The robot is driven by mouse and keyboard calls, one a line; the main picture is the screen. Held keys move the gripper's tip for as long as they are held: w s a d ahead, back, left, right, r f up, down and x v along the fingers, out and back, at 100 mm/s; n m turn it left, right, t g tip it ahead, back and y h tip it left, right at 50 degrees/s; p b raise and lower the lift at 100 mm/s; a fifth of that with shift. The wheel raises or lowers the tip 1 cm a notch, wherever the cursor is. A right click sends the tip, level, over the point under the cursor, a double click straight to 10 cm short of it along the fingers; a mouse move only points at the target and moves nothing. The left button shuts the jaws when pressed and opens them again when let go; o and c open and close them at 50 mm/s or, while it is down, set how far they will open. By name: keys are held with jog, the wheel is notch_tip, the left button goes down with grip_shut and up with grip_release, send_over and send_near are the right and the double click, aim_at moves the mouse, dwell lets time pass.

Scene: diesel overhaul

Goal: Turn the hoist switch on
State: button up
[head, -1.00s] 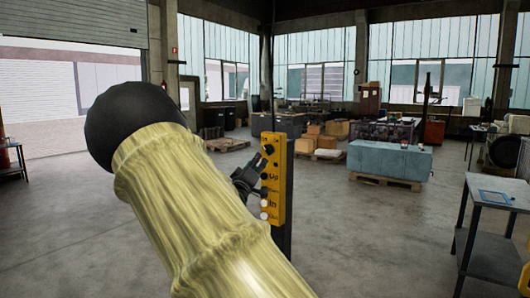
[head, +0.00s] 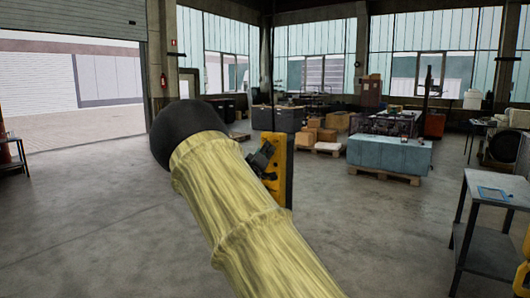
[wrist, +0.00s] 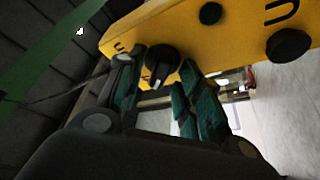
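The yellow hoist pendant (head: 279,185) hangs upright in the middle of the head view, with its lower part hidden by my arm. In the wrist view the pendant (wrist: 195,32) lies slanted across the top, with a black rotary switch knob (wrist: 163,60) that has a pale pointer mark. My gripper (wrist: 161,78) has its two dark green fingers apart, one on each side of the knob. I cannot tell whether they touch it. In the head view my gripper (head: 262,160) is at the pendant's left side, small and partly hidden.
A black round button (wrist: 288,45) and a smaller dark one (wrist: 210,13) sit on the pendant right of the knob. A dark post stands behind the pendant. A metal table (head: 490,190) is at right; a blue block (head: 390,155) on a pallet is further back. Open floor lies left.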

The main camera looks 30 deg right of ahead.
jog(key=c, duration=0.6)
jog(key=shift+s+a+r, duration=0.15)
jog(key=shift+r, duration=0.05)
grip_shut()
